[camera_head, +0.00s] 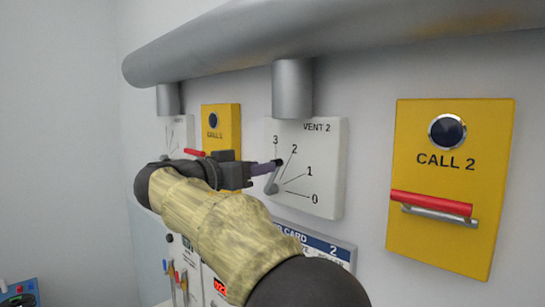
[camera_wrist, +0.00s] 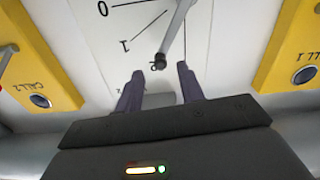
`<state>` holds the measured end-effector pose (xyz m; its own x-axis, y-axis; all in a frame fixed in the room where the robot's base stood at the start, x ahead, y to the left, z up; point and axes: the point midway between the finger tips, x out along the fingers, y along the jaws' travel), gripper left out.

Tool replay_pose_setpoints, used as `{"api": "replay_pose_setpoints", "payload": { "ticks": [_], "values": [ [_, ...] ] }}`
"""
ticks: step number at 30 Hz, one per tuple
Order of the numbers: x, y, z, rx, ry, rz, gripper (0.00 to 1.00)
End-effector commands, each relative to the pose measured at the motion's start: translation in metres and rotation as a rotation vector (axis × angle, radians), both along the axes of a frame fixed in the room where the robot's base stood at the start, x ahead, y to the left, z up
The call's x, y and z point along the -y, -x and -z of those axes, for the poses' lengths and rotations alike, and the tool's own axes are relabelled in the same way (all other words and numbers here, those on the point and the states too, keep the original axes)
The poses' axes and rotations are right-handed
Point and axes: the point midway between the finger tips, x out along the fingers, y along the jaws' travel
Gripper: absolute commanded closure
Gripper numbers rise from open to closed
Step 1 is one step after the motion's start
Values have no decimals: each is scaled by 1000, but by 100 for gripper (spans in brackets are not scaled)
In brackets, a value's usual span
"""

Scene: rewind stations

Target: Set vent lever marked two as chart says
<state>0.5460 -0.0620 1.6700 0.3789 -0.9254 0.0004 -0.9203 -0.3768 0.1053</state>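The white VENT 2 panel (camera_head: 328,165) carries marks 0 to 3 and a grey lever (camera_head: 270,187). In the wrist view the lever (camera_wrist: 175,32) has a dark tip that partly covers a numeral beyond 1, so it appears near mark 2; parallax leaves the exact setting uncertain. My gripper (camera_head: 277,165) is in front of the panel. In the wrist view, my gripper (camera_wrist: 160,80) is open, with the lever tip just ahead of and between the fingertips, apart from both. A blue-headed card marked 2 (camera_head: 333,249) lies below; my arm hides most of its text.
A yellow CALL 2 panel (camera_head: 490,180) with a red handle (camera_head: 430,203) is on the right. Another yellow call panel (camera_head: 230,118) and a second vent panel (camera_head: 179,130) are on the left. A thick grey pipe (camera_head: 230,50) runs above.

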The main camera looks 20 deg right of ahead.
Motion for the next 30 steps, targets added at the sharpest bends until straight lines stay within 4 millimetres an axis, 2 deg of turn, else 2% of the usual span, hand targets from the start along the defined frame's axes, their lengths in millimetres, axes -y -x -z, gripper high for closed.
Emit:
{"api": "replay_pose_setpoints", "payload": {
  "ticks": [3,9,19,20,25,26,30],
  "values": [
    [21,-8,-4,-3,1,4,62],
    [42,-17,-2,-2,1,1,62],
    [46,-20,0,-1,0,-1,62],
    [46,-20,0,-1,0,-1,64],
    [46,-19,0,-1,0,-1,97],
    [46,-19,0,-1,0,-1,100],
    [47,-19,0,-2,1,0,100]
  ]
}}
